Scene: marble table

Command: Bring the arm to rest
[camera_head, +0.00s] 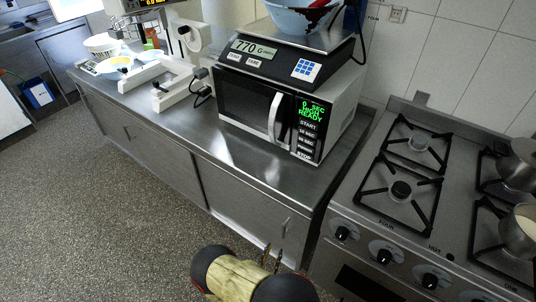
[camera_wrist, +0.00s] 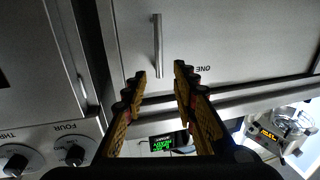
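My gripper (camera_head: 274,256) is at the bottom of the head view, in front of the steel counter's cabinet doors, with part of my arm below it. In the wrist view my gripper (camera_wrist: 159,73) shows two dark-tipped, yellowish fingers. They stand apart with nothing between them. A cabinet door (camera_wrist: 232,35) marked ONE, with a bar handle (camera_wrist: 157,45), lies beyond the fingertips. How far the tips are from the door is hard to tell.
A microwave (camera_head: 262,112) carries a scale (camera_head: 290,58) and a blue bowl (camera_head: 303,14). The stove (camera_head: 376,215) stands at right, with pots on its burners. White equipment (camera_head: 172,82) and bowls (camera_head: 115,64) stand at left. The floor (camera_head: 95,215) at left is clear.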

